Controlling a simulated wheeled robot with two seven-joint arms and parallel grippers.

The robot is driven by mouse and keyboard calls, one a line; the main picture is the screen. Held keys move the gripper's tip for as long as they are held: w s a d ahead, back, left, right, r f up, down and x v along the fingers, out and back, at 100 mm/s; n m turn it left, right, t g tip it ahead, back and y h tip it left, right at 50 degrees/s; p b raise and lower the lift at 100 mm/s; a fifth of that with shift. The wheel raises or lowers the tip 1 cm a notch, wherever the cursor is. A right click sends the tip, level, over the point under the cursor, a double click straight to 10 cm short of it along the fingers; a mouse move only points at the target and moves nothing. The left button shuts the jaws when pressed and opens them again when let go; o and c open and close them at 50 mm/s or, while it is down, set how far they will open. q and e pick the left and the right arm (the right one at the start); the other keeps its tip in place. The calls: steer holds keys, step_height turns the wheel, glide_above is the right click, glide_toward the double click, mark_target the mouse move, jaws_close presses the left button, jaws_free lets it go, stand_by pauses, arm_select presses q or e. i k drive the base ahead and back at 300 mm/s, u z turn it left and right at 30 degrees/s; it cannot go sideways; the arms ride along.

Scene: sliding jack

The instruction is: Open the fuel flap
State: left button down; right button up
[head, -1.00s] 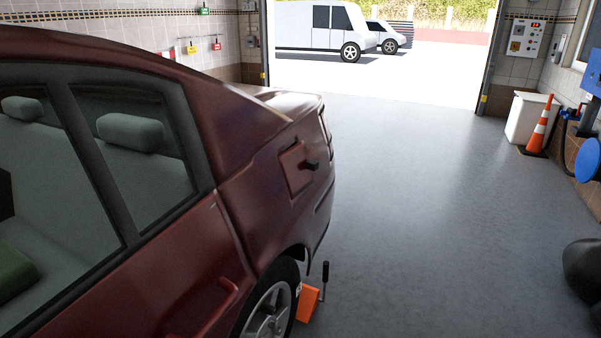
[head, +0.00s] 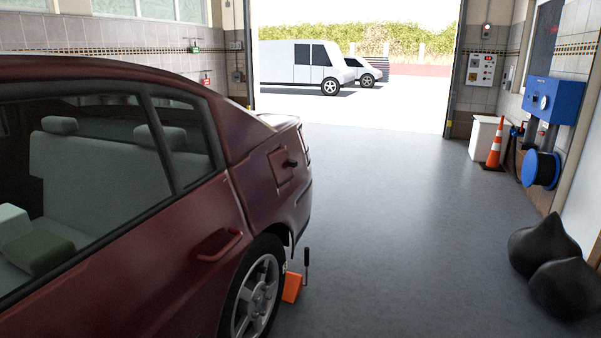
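The fuel flap (head: 281,168) is a squarish dark red panel on the rear side of the dark red car (head: 215,205), above the rear wheel. A short dark knob (head: 291,163) sticks out near its right edge. The flap looks closed, nearly flush with the body. Neither of my grippers shows in the head view, so I cannot see where they are relative to the flap.
An orange wheel chock (head: 291,288) with an upright black handle (head: 306,262) stands by the rear wheel (head: 256,300). Dark sacks (head: 553,262) lie at the right. A traffic cone (head: 494,147) and white bin (head: 484,138) stand farther back. The middle floor is clear.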

mark_target(282, 167)
steer(key=z, duration=0.75)
steer(key=i, duration=2.3)
steer(key=u, duration=0.75)
